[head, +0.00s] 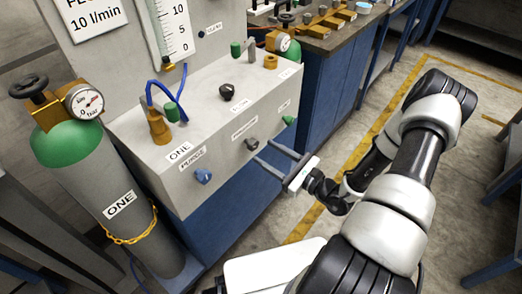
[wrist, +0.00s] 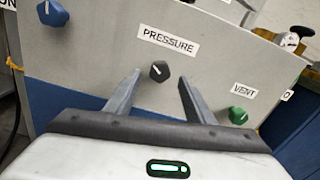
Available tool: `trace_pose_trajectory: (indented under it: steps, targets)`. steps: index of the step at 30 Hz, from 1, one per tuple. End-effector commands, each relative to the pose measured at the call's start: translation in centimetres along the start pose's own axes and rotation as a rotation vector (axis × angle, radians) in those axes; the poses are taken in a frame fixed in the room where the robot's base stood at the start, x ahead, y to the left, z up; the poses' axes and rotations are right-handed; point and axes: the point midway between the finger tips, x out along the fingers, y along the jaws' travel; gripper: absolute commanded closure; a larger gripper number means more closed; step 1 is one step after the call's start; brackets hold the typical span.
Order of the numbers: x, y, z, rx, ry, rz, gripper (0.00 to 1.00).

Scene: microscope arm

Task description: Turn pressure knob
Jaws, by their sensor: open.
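The pressure knob (wrist: 159,71) is a small dark grey knob with a white mark, on the front face of a grey panel box below a label reading PRESSURE (wrist: 168,40). In the head view the knob (head: 251,144) sits on the front face between a blue knob and a green knob. My gripper (head: 271,154) is open in front of the panel, its fingers pointing at that face. In the wrist view my gripper (wrist: 159,80) has one finger on each side of the pressure knob, with clear gaps. The fingers do not appear to touch it.
A blue knob (head: 203,176) is left of the pressure knob and a green VENT knob (wrist: 237,115) is right. A black knob (head: 227,91) stands on the box's top. A green gas cylinder (head: 68,142) with a gauge stands at left. Open floor lies right.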

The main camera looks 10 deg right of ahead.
Motion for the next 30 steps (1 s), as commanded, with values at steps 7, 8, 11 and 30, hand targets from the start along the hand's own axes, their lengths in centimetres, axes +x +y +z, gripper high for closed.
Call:
trace_pose_trajectory:
  steps: [7, 8, 11, 30]
  targets:
    - [2.8, 0.1, 0.0, 0.0, 0.0, 0.001, 0.51]
    - [3.0, 0.0, 0.0, 0.0, 0.0, 0.001, 0.51]
    - [3.2, 0.0, 0.0, 0.001, 0.001, 0.0, 0.51]
    - [3.2, -0.1, 0.2, 0.072, 0.001, -0.001, 0.92]
